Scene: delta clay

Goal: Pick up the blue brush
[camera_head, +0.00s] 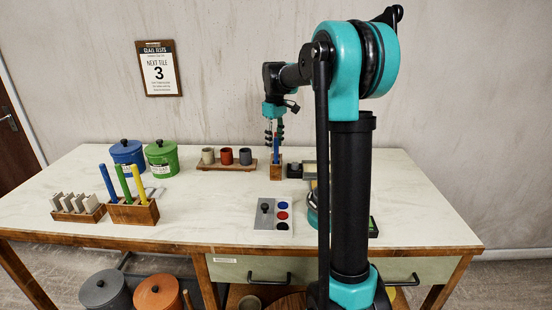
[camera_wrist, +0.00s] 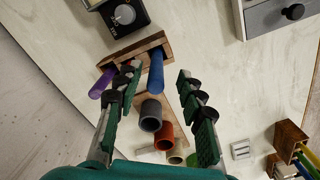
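A blue brush handle (camera_wrist: 156,72) stands in a small wooden holder (camera_wrist: 126,52) beside a purple handle (camera_wrist: 101,84); in the head view the holder (camera_head: 276,173) is at the back middle of the table. My gripper (camera_head: 274,140) points down over this holder. In the wrist view my gripper (camera_wrist: 161,76) is open, with the blue handle between its fingers and a gap visible on each side. Another blue handle (camera_head: 107,183) stands in a wooden holder (camera_head: 134,212) at left, with a green and a yellow handle. Brush heads are hidden.
A tray (camera_head: 208,166) with three cups stands left of the gripper. Blue (camera_head: 127,155) and green (camera_head: 161,158) lidded tubs stand at back left. A panel with coloured discs (camera_head: 264,222) lies at the front. A dial device (camera_wrist: 124,14) is close by the holder.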

